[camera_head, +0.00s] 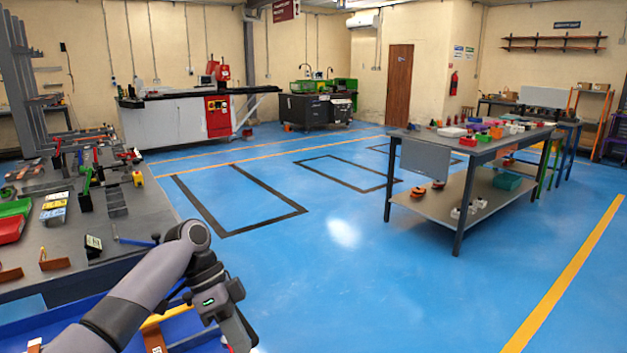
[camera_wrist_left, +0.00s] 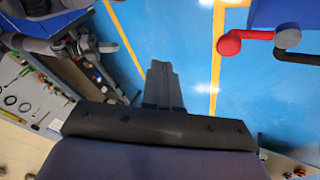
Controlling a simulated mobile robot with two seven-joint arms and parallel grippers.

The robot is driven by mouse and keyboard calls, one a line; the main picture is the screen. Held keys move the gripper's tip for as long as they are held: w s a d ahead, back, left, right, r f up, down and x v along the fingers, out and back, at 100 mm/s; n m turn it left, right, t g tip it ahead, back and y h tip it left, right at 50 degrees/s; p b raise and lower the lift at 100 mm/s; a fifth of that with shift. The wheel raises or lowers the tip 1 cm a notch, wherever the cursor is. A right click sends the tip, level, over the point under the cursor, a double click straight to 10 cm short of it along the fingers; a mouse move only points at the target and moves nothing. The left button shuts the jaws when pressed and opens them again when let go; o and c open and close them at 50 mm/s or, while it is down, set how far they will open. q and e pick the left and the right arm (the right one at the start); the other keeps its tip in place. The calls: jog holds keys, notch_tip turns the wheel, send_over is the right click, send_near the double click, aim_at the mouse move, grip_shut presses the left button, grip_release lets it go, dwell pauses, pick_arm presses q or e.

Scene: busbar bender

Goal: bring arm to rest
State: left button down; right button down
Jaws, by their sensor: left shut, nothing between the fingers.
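My left arm comes in from the lower left in the head view and bends downward beside the left workbench (camera_head: 140,222). Its left gripper (camera_head: 240,332) hangs low over the blue floor near the bottom edge, partly hidden by the wrist. In the left wrist view the fingers of the left gripper (camera_wrist_left: 162,78) lie together, shut and empty, with open blue floor beyond them. My right gripper does not show clearly in either view.
The left workbench carries several tools and bins. A grey table (camera_head: 455,185) with coloured bins stands at the right. A white machine (camera_head: 165,120) and a dark machine (camera_head: 312,108) stand along the back wall. The floor between is clear, with painted lines.

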pick_arm(q)
jog(key=s+d+f+n+t+y, duration=0.1)
jog(key=s+f+n+t, duration=0.3)
jog(key=s+f, duration=1.05)
jog(key=s+a+r+n+t+y, duration=0.2)
jog(key=s+a+n+t+y, duration=0.15)
jog(key=s+a+n, duration=0.85)
jog(key=w+d+f+m+t+h, duration=0.1)
jog(key=w+d+f+m+t, duration=0.2)
jog(key=f+t, duration=0.3)
jog(key=shift+w+d+f, duration=0.3)
jog(key=shift+w+f, duration=0.15)
jog(key=shift+f, duration=1.05)
jog(key=shift+t+h, duration=0.25)
jog(key=shift+t, duration=0.1)
